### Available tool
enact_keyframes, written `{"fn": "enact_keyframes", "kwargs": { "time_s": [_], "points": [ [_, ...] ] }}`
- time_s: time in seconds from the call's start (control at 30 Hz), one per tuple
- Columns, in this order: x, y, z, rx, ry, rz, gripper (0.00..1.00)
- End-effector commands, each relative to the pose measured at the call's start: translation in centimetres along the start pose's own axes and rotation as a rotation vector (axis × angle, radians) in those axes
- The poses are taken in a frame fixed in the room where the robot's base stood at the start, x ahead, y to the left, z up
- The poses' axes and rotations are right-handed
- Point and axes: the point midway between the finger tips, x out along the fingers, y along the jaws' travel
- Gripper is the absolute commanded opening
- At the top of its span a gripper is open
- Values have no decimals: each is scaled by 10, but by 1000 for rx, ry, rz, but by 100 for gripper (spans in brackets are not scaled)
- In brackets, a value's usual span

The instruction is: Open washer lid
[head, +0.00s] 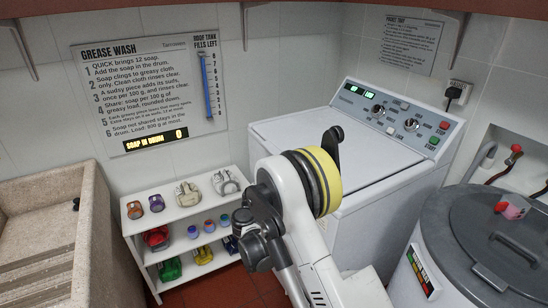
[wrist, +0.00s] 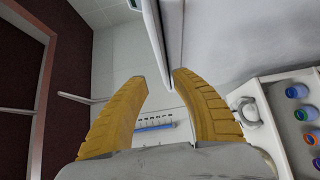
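The washer (head: 370,215) stands right of centre in the head view. Its white lid (head: 295,130) lies flat and shut on top, in front of the sloping control panel. My arm covers the lid's near left corner and part of the washer's front. In the wrist view my gripper (wrist: 161,77) is open, with two ridged yellow fingers spread apart. A thin pale edge (wrist: 159,45), seemingly of the washer top or lid, runs down towards the gap between the fingertips. I cannot tell whether the fingers touch it. The fingers are not clear in the head view.
A white shelf (head: 165,225) with coloured items stands left of the washer, and a stone basin (head: 45,235) at far left. A grey round-lidded drum (head: 475,245) stands close on the right. Signs hang on the wall behind; wall brackets overhang above.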

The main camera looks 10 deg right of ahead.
Motion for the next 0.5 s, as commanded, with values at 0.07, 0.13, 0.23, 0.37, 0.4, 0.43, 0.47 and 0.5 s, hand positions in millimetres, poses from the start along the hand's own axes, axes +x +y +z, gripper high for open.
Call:
{"fn": "enact_keyframes", "kwargs": {
  "time_s": [0.07, 0.13, 0.23, 0.37, 0.4, 0.43, 0.47, 0.5],
  "points": [
    [2, -4, -2, -10, 3, 10, 32],
    [8, -5, -2, -12, 3, 11, 32],
    [24, -6, -2, -11, 2, 11, 32],
    [51, -6, -2, -11, 1, 10, 32],
    [60, -6, -1, -11, 1, 10, 32],
    [65, -6, -2, -11, 2, 10, 32],
    [71, -6, -2, -10, 2, 10, 32],
    [78, -6, -2, -10, 1, 9, 32]
  ]
}}
